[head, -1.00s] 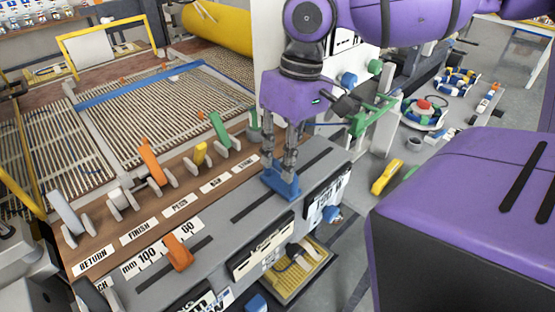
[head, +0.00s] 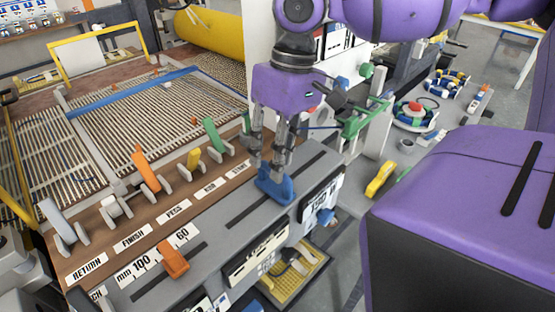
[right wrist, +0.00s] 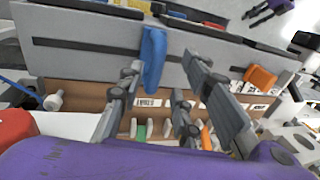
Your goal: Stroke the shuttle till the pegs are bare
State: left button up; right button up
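A blue handle (head: 273,186) stands at a long slot in the grey console (head: 225,238). My right gripper (head: 269,160) reaches down to it from above. In the right wrist view the blue handle (right wrist: 152,58) lies between the fingers of my right gripper (right wrist: 160,85), with gaps showing on both sides, so the gripper looks open around it. An orange slider (head: 173,258) sits by a second slot under a scale marked mm 100 and 60. I cannot pick out the shuttle or the pegs for certain. My left gripper is not in view.
Orange (head: 146,168), yellow (head: 193,158) and green (head: 213,136) levers line a brown labelled strip (head: 160,222). Beyond is a slatted bed (head: 140,115) with a blue bar (head: 135,92) and a yellow roll (head: 213,31).

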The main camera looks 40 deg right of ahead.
notch_tip(320, 180, up, 8)
dwell(0.5)
